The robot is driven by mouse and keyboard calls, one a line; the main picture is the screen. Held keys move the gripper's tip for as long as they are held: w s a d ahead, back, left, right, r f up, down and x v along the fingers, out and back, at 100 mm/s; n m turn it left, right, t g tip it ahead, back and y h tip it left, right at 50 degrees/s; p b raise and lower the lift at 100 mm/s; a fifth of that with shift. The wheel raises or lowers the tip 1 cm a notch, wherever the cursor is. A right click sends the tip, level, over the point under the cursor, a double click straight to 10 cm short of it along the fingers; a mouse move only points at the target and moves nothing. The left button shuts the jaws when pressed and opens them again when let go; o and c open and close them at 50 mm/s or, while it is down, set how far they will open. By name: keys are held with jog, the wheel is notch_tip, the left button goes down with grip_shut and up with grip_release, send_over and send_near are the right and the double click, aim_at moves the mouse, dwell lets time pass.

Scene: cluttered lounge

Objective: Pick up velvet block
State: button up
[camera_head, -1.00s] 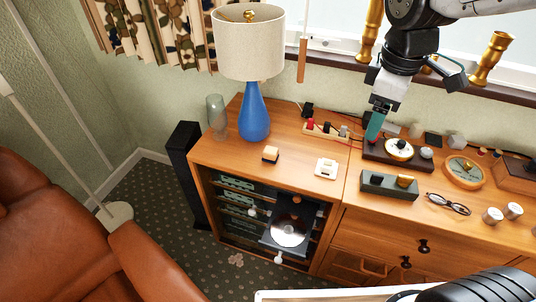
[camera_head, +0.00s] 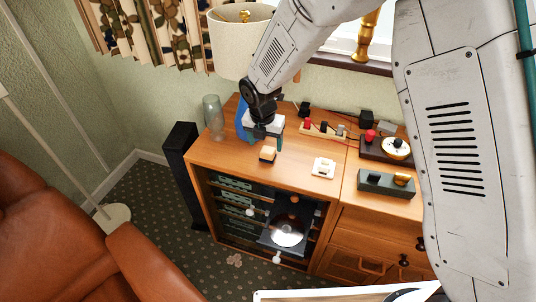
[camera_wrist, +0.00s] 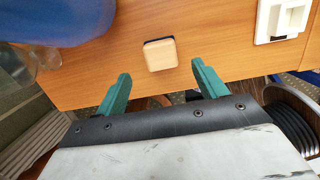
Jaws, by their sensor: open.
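The velvet block appears to be the small block with a pale wooden face and a dark layer (camera_head: 267,154) on the left part of the wooden cabinet top. In the wrist view the block (camera_wrist: 160,54) lies just beyond the fingertips, roughly centred between them. My gripper (camera_head: 266,136) is above and just behind the block in the head view. Its green fingers (camera_wrist: 160,72) are spread apart with nothing between them. The block rests on the wood and is not touched by the fingers, as far as I can see.
The blue lamp (camera_head: 242,118) stands close behind my gripper, with a glass vase (camera_head: 213,117) to its left. A white switch plate (camera_head: 323,167) lies right of the block. A grey box (camera_head: 385,183) sits farther right. The cabinet's front edge is near the block.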

aim_at(267, 149)
jog(key=f, duration=0.2)
jog(key=w+f, duration=0.1)
jog(key=f, duration=0.2)
jog(key=shift+w+d+f, duration=0.15)
jog(key=shift+d+f, duration=0.15)
jog(key=shift+d, duration=0.1)
jog(key=c, duration=1.1)
